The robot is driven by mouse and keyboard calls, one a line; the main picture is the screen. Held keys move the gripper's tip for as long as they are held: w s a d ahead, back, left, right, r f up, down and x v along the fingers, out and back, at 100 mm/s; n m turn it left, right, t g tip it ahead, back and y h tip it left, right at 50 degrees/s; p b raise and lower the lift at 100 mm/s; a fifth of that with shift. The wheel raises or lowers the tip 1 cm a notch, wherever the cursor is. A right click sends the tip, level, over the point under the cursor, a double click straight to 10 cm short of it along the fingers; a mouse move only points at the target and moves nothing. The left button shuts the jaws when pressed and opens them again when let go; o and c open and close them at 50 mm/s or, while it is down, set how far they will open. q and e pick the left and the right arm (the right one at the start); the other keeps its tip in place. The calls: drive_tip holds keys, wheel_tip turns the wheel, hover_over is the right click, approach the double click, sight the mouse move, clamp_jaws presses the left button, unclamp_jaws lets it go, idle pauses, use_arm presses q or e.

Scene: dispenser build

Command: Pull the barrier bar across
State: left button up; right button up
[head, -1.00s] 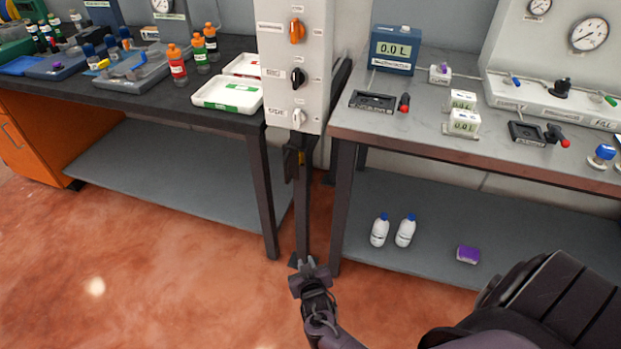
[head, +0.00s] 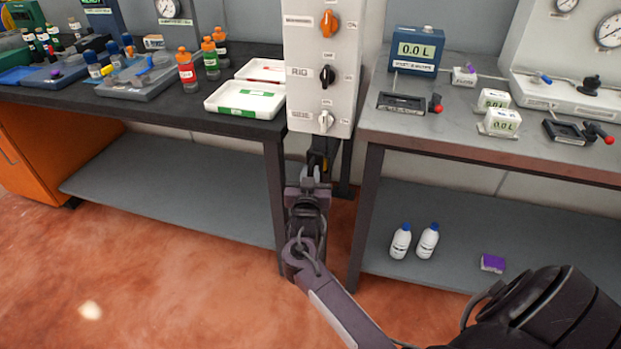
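No bar lying across the gap between the two benches can be made out. A dark upright piece with a yellow edge (head: 318,158) shows just under the grey switch panel (head: 322,72), in that gap. It may be part of the barrier bar, but I cannot tell. My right gripper (head: 309,178) is in the gap, just below and in front of this piece, and covers its lower part. I cannot tell whether its fingers touch the piece or are open or shut. My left gripper is out of view.
The left bench (head: 160,118) holds bottles and white trays (head: 245,98). The right bench (head: 455,130) holds a blue 0.0 L display (head: 415,50), small meters and a gauge panel. White bottles (head: 428,241) and a purple block (head: 492,263) sit on its lower shelf.

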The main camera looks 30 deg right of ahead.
drive_tip(key=shift+w+d, duration=0.15)
drive_tip(key=shift+d, duration=0.05)
clamp_jaws()
drive_tip(key=shift+a, duration=0.1)
